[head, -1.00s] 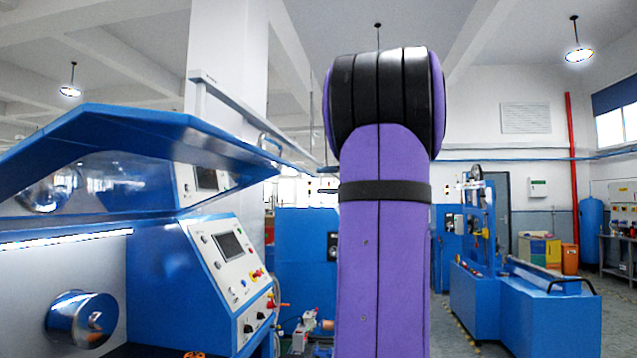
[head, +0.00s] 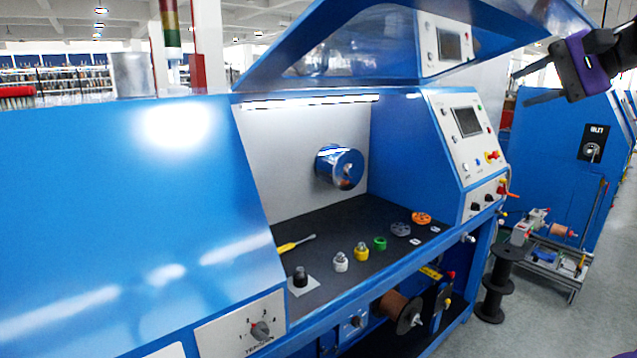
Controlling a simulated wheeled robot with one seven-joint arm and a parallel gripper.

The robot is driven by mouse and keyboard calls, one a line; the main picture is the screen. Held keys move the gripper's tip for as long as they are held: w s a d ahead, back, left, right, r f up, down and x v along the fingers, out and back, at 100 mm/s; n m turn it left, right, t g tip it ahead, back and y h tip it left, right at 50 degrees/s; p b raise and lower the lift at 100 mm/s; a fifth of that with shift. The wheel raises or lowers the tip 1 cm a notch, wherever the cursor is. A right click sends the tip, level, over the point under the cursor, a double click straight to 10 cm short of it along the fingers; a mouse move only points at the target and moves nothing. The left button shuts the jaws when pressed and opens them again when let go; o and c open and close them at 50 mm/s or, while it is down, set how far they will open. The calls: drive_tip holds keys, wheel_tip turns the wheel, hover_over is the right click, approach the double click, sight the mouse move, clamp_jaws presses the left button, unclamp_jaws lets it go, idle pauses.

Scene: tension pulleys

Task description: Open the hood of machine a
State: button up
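The hood (head: 400,40) of the blue machine (head: 130,200) is raised and tilted up over the work bay, with a clear window in it. I cannot read a label that marks this as machine a. My gripper (head: 522,88) is at the upper right, to the right of the control panel (head: 468,140) and below the hood's right end. Its two dark fingers point left and stand apart, with nothing between them. It appears apart from the hood. The hood's handle does not show clearly.
The dark bay floor (head: 335,225) holds a yellow screwdriver (head: 297,243) and several small pulleys, with an orange one (head: 421,218) at right. A steel drum (head: 340,167) sits on the back wall. Black spools (head: 495,290) stand on the floor at right. Another blue machine (head: 565,150) stands beyond.

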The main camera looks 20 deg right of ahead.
drive_tip(key=s+a+f+n+g+h, duration=0.2)
drive_tip(key=s+a+f+n, duration=0.1)
drive_tip(key=a+f, duration=0.3)
drive_tip(key=s+a+f+n+g+h, duration=0.2)
drive_tip(key=a+f, duration=0.4)
drive_tip(key=a, duration=0.4)
drive_tip(key=shift+s+n+g, duration=0.6)
drive_tip(key=shift+s+n, duration=0.1)
drive_tip(key=shift+s, duration=0.4)
drive_tip(key=s+a+f+n+h, duration=0.1)
drive_tip(key=s+f+n+h, duration=0.1)
drive_tip(key=s+f+n, duration=0.1)
drive_tip(key=s+a+f+n+h, duration=0.1)
drive_tip(key=f, duration=0.1)
drive_tip(key=shift+s+a+t+h, duration=0.2)
drive_tip(key=shift+a+t+h, duration=0.1)
drive_tip(key=shift+t, duration=0.1)
